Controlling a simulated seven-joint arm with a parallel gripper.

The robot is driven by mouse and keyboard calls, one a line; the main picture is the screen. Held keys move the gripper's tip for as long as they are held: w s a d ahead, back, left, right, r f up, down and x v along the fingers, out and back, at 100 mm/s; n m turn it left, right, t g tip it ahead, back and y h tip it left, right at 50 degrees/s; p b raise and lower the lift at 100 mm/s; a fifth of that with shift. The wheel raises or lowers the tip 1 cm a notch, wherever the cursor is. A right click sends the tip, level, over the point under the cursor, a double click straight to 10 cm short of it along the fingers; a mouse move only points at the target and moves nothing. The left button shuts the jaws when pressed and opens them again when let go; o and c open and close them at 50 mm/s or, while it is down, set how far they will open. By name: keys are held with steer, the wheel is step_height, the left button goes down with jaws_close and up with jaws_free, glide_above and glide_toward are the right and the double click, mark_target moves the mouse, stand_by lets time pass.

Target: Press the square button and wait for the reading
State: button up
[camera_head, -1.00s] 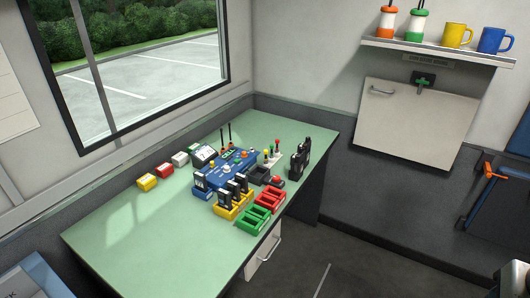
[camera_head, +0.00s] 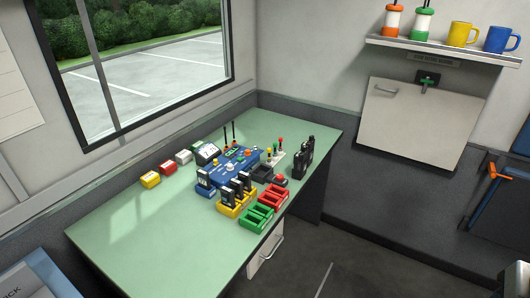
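A blue console (camera_head: 236,167) sits on the green table, with small knobs and buttons on its top, among them a white knob and orange ones. They are too small for me to tell which button is square. A device with a small screen (camera_head: 207,149) stands at the console's back left; its reading is not legible. My gripper is not in view.
The green table (camera_head: 140,235) is clear at its front left. Yellow, red and green trays (camera_head: 264,218), some with black handhelds, stand in front of the console. Small boxes (camera_head: 168,168) are to its left. A black device (camera_head: 304,155) stands at right.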

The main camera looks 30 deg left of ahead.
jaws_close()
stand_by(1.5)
